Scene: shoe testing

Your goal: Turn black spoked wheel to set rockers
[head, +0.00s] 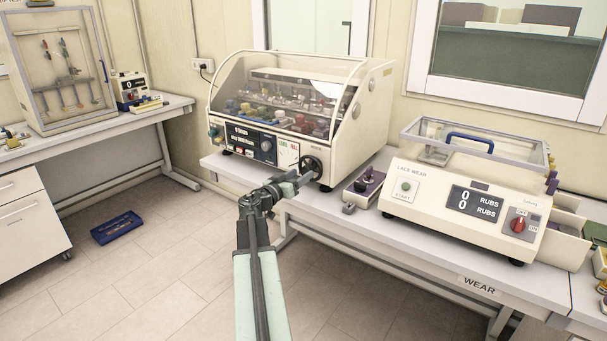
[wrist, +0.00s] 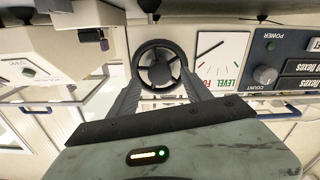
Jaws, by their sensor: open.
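The black spoked wheel (head: 311,164) is on the lower right front of the cream machine with the clear domed cover (head: 283,88). In the wrist view the wheel (wrist: 159,66) is seen face on, with its rim and spokes clear. My gripper (head: 304,178) is right in front of the wheel in the head view. In the wrist view my gripper (wrist: 161,82) is open, one finger on each side of the wheel. I cannot tell whether the fingers touch the rim. The rockers are inside the cover, too small to make out.
A level gauge (wrist: 222,60) and a count knob (wrist: 265,75) sit beside the wheel. A small purple-topped box (head: 363,187) and the lace wear machine (head: 465,205) stand to the right on the bench. A blue tray (head: 117,227) lies on the floor at left.

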